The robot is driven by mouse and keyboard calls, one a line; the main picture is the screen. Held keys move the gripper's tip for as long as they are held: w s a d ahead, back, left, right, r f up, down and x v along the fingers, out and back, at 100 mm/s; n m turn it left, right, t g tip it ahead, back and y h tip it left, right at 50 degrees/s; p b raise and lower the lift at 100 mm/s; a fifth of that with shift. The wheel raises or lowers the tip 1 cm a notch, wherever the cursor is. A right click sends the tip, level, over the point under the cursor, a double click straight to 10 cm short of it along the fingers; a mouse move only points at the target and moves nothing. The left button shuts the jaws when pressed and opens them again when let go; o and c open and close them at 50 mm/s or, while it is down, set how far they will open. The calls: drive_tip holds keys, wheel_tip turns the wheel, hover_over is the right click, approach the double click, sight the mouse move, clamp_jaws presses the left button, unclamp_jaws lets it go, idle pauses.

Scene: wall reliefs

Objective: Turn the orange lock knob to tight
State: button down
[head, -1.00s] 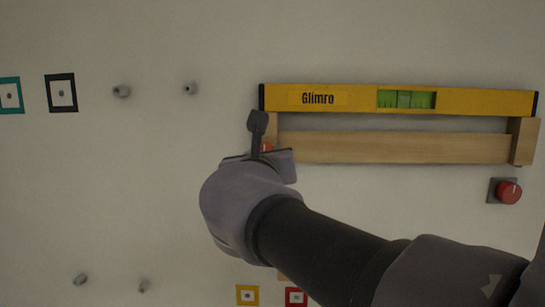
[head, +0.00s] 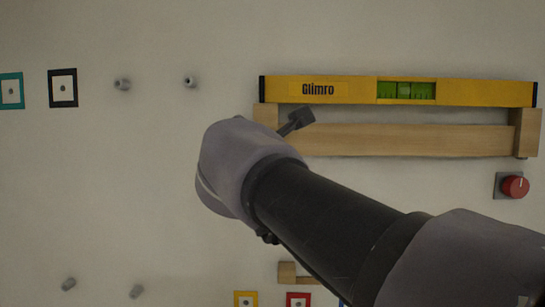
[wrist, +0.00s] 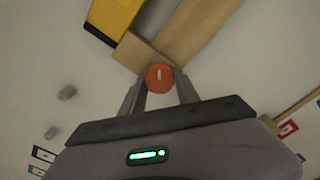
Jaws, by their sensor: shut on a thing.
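The orange lock knob (wrist: 158,75) shows in the wrist view as a round orange cap with a short pale mark, close to the end of a wooden piece. My gripper (wrist: 159,84) has one finger on each side of the knob and is shut on it. In the head view my wrist and arm hide the knob and the fingers. The pale mark runs nearly up and down in the wrist view. I see no label for tight.
A yellow Glimro spirit level (head: 350,90) rests on a wooden ledge (head: 410,140) just above my wrist. A red knob (head: 515,187) is on the right. Several pegs (head: 190,82) and coloured square frames (head: 63,88) are on the wall. The wall at lower left is mostly bare.

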drive_tip(key=shift+r+m+b, duration=0.15)
drive_tip(key=shift+m+b, duration=5.8)
drive_tip(key=shift+m, duration=6.95)
drive_tip(key=c, duration=0.9)
unclamp_jaws()
drive_tip(key=shift+d, duration=0.1)
